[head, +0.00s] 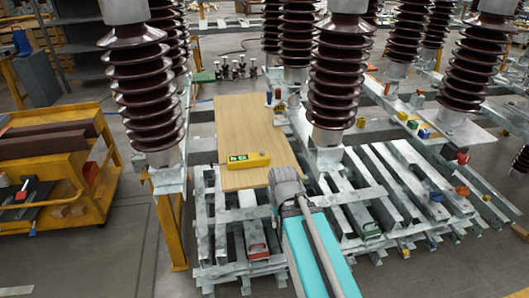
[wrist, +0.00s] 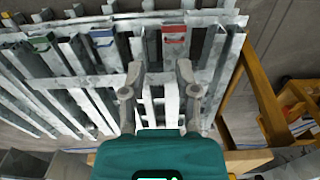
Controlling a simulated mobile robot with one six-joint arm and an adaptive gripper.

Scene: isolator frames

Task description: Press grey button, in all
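I cannot make out a grey button in either view. A yellow box (head: 258,159) with a green panel lies on a wooden board (head: 246,118) in the head view; any button on it is too small to tell. My gripper (head: 284,174) appears just in front of the box's right end and hides the board's near edge there. In the wrist view my gripper (wrist: 158,68) is open and empty, its two fingers apart above the grey metal slats. The yellow box is not visible in the wrist view.
Tall brown ribbed insulators (head: 333,85) stand around the board. Grey metal bars (head: 225,225) lie in front, with a red part (head: 257,250) and a green part (head: 370,229) among them. An orange cart (head: 88,212) stands at left. Bare floor shows between cart and frame.

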